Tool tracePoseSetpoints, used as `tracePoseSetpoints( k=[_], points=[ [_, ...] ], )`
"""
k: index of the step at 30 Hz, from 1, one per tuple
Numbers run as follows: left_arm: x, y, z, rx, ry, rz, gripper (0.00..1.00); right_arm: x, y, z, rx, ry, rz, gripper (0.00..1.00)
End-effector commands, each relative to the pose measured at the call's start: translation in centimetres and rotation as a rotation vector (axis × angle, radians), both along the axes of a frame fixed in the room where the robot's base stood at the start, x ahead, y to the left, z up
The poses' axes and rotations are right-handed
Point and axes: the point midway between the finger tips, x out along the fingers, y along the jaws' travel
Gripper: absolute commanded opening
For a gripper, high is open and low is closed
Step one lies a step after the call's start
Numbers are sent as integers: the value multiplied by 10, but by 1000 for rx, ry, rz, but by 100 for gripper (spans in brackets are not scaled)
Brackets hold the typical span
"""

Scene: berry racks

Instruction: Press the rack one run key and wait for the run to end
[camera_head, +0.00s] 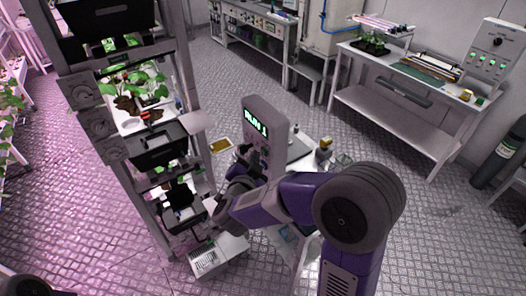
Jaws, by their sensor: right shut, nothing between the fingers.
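A grey control panel (266,113) stands near the middle of the view. Its green display (256,123) appears to read "RUN 1". My right arm reaches in from the lower right, and my right gripper (243,163) is at the lower front of the panel, shut and empty. The gripper covers part of the panel's face, so the key under it is hidden and I cannot tell whether the fingers touch it. A tall grey rack (101,124) with plants and dark trays stands just left of the panel. My left gripper is not in view.
A small table with jars (324,149) stands right behind my right arm. A white bench (398,94) with tools and a switch box (490,58) is at the back right. A dark cylinder (500,152) stands at the right edge. The patterned metal floor between is clear.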

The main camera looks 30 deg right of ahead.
Motion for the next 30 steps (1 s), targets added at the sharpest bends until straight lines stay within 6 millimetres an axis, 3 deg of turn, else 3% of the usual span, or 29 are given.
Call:
tracePoseSetpoints(
  k=[14, 30],
  points=[
    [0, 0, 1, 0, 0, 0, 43, 0, 9, 0, 0, -1, 2, 0],
    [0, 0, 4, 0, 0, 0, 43, -4, 54, 0, 0, -1, 1, 0]
  ],
)
